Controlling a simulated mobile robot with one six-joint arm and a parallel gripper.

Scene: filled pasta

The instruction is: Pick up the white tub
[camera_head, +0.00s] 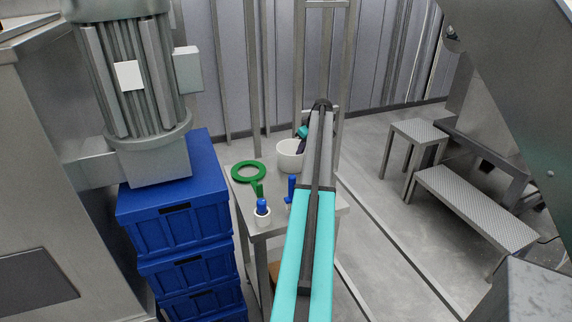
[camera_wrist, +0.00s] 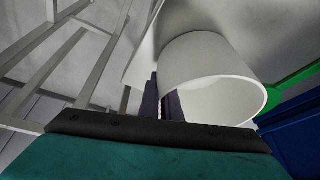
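The white tub (camera_head: 287,159) stands upright on a small steel table (camera_head: 243,205) in the head view, near its far edge. In the wrist view the tub (camera_wrist: 208,65) is large, right of centre, with its open rim toward the camera. My gripper (camera_head: 303,142) is at the tub's right side, partly hidden behind my arm in the head view. In the wrist view the two dark fingers of my gripper (camera_wrist: 161,100) are close together at the left edge of the tub's rim. A narrow gap shows between them. Whether they grip the wall cannot be told.
A white holder (camera_head: 262,217) with a blue-topped item and a blue bottle (camera_head: 291,188) stand nearer. Blue crates (camera_head: 175,215) are stacked left of the table. Steel steps (camera_head: 470,205) stand right.

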